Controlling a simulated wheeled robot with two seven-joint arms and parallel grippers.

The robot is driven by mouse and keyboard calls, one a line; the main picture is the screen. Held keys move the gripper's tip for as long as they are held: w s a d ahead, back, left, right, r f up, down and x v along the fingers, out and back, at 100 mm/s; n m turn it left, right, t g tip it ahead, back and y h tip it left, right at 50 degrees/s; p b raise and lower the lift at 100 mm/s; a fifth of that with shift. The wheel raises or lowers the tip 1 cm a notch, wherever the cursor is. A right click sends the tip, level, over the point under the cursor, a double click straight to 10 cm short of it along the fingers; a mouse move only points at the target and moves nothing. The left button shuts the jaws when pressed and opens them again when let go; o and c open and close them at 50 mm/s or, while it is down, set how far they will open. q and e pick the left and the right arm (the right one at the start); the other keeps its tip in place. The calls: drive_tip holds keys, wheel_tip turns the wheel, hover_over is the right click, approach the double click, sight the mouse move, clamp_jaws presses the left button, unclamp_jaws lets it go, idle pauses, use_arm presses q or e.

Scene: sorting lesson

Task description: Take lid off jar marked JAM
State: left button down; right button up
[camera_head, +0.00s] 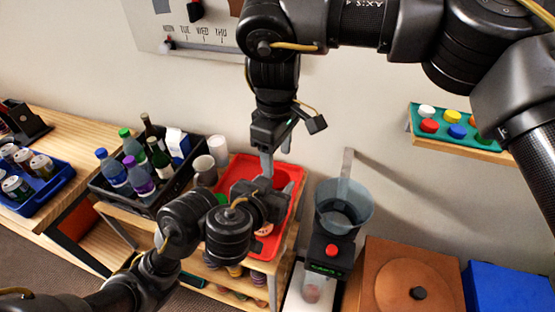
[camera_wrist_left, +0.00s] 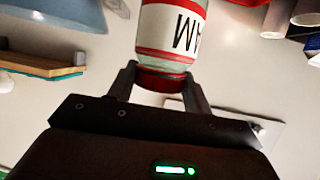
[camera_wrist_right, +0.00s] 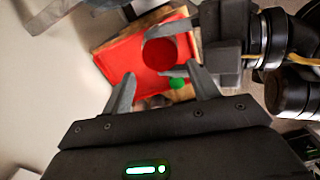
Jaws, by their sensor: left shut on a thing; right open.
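The JAM jar (camera_wrist_left: 170,30) is in the left wrist view, a clear jar with a red-and-white label, upside down in the picture. Its red lid (camera_wrist_left: 162,82) is on it, and the lid shows from above as a red disc in the right wrist view (camera_wrist_right: 160,52). In the head view the jar is mostly hidden by my arms.
A red tray (camera_head: 237,168) lies below the grippers. A black crate (camera_head: 108,192) of bottles is to the left, with a blue crate (camera_head: 50,196) of cans beyond. A blender (camera_head: 335,225), brown box (camera_head: 375,262) and blue box (camera_head: 500,285) are to the right. A wall shelf (camera_head: 470,146) holds coloured knobs.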

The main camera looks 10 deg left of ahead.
sight(277, 179)
wheel_tip(277, 179, up, 2)
drive_tip(key=m, duration=0.2)
drive_tip(key=shift+s+m, duration=0.15)
drive_tip(key=shift+m, duration=0.15)
drive_tip(key=shift+f, duration=3.95)
drive_tip(key=c, duration=0.8)
drive_tip(key=n, duration=0.4)
drive_tip(key=o, duration=1.1)
drive_tip(key=shift+r, duration=0.1)
